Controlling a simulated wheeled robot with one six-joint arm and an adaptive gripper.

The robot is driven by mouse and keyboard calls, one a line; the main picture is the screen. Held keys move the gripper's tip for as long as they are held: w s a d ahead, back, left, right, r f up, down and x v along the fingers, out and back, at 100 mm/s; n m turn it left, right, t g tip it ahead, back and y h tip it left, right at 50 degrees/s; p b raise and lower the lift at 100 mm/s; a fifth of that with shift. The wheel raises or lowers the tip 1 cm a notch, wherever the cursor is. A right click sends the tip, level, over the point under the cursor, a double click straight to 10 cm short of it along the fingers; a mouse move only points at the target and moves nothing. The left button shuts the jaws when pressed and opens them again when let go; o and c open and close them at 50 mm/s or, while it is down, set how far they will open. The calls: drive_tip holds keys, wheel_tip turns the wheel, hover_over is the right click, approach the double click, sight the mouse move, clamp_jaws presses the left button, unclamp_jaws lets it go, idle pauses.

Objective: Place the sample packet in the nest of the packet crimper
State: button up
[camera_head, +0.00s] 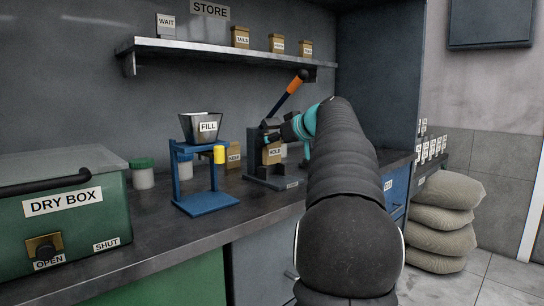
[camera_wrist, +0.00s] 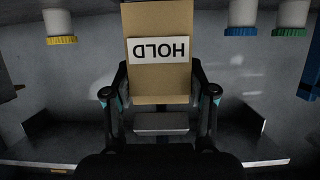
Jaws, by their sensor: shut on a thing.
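The sample packet, a tan packet with a white HOLD label (camera_wrist: 158,82), is between the two fingers of my gripper (camera_wrist: 160,92) in the wrist view, its label upside down there. In the head view the packet (camera_head: 272,158) stands upright at the packet crimper (camera_head: 256,170), a dark grey press with a raised orange-and-black lever. My gripper (camera_head: 285,131) is shut on it from the right. A grey block (camera_wrist: 161,123) shows past the packet's edge in the wrist view. I cannot tell whether the packet touches the nest; my arm hides part of the crimper.
A blue stand (camera_head: 207,203) with a FILL hopper (camera_head: 201,126) is left of the crimper. Another tan packet (camera_head: 234,157) stands between them. The green dry box (camera_head: 70,205) is at far left. A shelf (camera_head: 210,45) with boxes is above. The front counter is clear.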

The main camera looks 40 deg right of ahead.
sight(275, 152)
drive_tip(key=shift+f, duration=1.85)
drive_tip(key=shift+f+b, duration=0.15)
drive_tip(key=shift+b, duration=0.25)
drive_tip(key=o, duration=1.2)
drive_tip(key=shift+r, duration=0.25)
drive_tip(key=shift+s, duration=0.4)
drive_tip(key=v, duration=1.1)
drive_tip(key=shift+r, duration=0.15)
drive_tip(key=shift+d, duration=0.1)
